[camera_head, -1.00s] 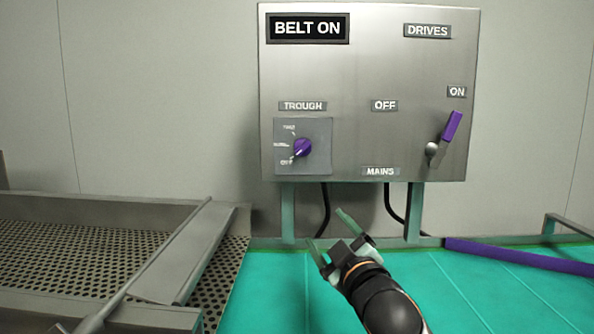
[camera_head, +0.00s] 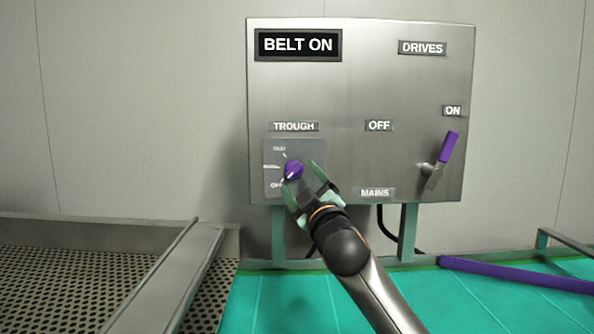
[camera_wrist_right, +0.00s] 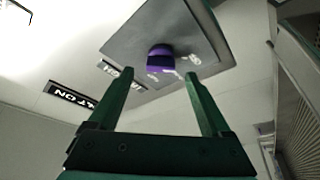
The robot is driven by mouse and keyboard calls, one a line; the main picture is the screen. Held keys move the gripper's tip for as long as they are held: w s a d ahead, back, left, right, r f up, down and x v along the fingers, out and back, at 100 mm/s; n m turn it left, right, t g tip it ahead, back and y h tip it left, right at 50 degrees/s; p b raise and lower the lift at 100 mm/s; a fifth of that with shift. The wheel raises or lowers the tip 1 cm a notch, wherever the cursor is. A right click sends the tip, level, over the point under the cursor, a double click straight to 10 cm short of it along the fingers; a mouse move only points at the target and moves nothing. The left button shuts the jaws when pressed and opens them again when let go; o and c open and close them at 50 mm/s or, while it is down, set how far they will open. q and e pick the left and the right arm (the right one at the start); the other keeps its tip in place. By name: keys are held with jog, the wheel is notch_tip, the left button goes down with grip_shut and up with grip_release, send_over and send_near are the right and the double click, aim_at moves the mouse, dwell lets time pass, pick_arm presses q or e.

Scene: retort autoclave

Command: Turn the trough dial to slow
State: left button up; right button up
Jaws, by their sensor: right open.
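The trough dial is a purple knob (camera_head: 293,169) on a grey square plate (camera_head: 270,184) under the TROUGH label (camera_head: 296,127). Its white pointer is toward the lower left, near the OFF mark. My right gripper (camera_head: 302,178) is open in front of the plate, its green fingers close to the knob. In the right wrist view the knob (camera_wrist_right: 161,58) lies beyond and between the two spread fingertips (camera_wrist_right: 155,82); I see no contact. The plate's small lettering is partly unreadable. My left gripper is not in view.
The steel panel (camera_head: 350,80) carries a BELT ON sign (camera_head: 298,45) and a purple-handled mains lever (camera_head: 448,147) at ON, right of the dial. A perforated trough (camera_head: 50,270) is at lower left. A green belt (camera_head: 280,300) with a purple bar (camera_head: 520,274) lies below.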

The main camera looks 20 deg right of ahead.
aim_at(295, 173)
jog(key=shift+p+x, duration=0.3)
jog(key=shift+x, duration=1.25)
jog(key=shift+f, duration=0.1)
grip_shut()
